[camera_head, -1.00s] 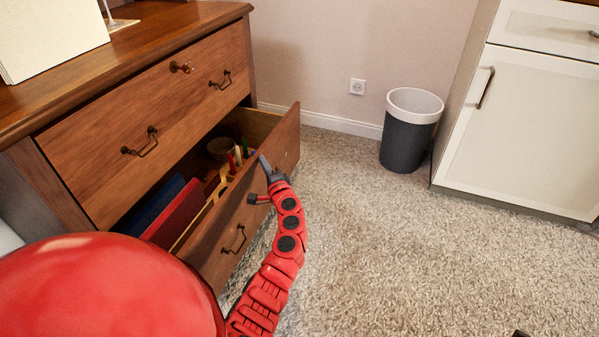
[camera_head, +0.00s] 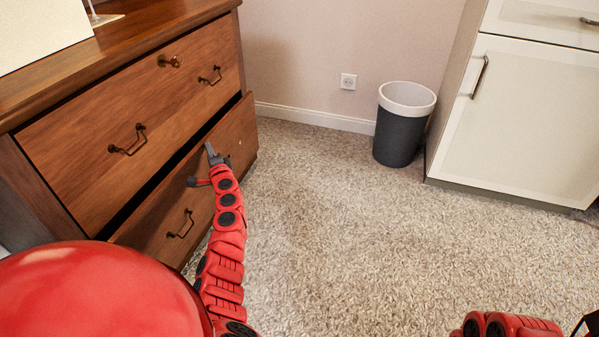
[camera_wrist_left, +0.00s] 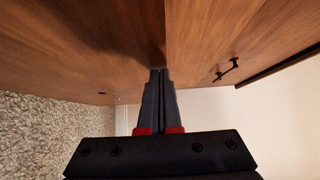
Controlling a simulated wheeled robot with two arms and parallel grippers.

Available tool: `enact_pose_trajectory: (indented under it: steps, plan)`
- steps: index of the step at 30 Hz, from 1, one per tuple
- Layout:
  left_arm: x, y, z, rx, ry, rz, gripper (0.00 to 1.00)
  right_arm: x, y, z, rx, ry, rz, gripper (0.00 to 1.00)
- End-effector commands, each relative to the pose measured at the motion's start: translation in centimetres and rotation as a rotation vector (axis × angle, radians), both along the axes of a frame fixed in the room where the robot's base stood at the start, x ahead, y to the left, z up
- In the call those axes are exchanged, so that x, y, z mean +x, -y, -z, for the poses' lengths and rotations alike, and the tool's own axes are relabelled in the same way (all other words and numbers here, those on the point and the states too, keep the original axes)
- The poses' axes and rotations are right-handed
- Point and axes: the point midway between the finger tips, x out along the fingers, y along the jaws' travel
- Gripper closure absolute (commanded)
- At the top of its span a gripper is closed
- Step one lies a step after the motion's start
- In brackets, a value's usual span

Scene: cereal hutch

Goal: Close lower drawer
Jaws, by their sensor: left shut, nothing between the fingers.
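The lower drawer (camera_head: 155,222) of the brown wooden dresser has a dark metal handle (camera_head: 181,224). It stands slightly out, with a narrow dark gap along its top edge; its contents are hidden. My left gripper (camera_head: 210,153) is shut and empty at the upper part of the drawer front. In the left wrist view the shut fingers (camera_wrist_left: 161,72) point at the wood, close to or touching it; I cannot tell which. My right gripper does not clearly show; only red parts of that arm are at the bottom right.
The upper drawer (camera_head: 95,125) is shut. A dark bin with a white rim (camera_head: 400,135) stands by the wall. A white cabinet (camera_head: 525,110) is at the right. The carpet (camera_head: 340,230) between is clear.

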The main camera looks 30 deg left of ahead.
Motion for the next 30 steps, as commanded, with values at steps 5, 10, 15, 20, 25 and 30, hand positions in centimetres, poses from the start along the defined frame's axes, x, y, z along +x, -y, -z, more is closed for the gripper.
enact_pose_trajectory:
  steps: [5,10,15,20,25,30]
  plan:
    - [-0.2,-1.1,-0.1,0.002,0.003,-0.002,1.0,-1.4,1.2,0.4,0.049,0.092,-0.046,0.59]
    - [-0.3,-1.5,-0.2,0.0,0.004,0.0,1.0,-1.9,1.7,0.5,0.068,0.125,-0.063,0.59]
    - [-0.3,-1.5,-0.1,0.001,0.003,0.0,1.0,-1.9,1.7,0.5,0.07,0.127,-0.066,0.59]
    - [-0.3,-1.5,-0.1,0.001,0.003,0.0,1.0,-1.9,1.7,0.5,0.069,0.125,-0.064,0.59]
    - [-0.3,-1.3,-0.2,0.0,0.001,0.001,1.0,-1.6,1.4,0.3,0.058,0.106,-0.055,0.59]
    - [-0.2,0.2,-0.1,0.0,-0.002,0.003,1.0,0.4,-0.2,-0.3,-0.01,-0.026,0.008,0.59]
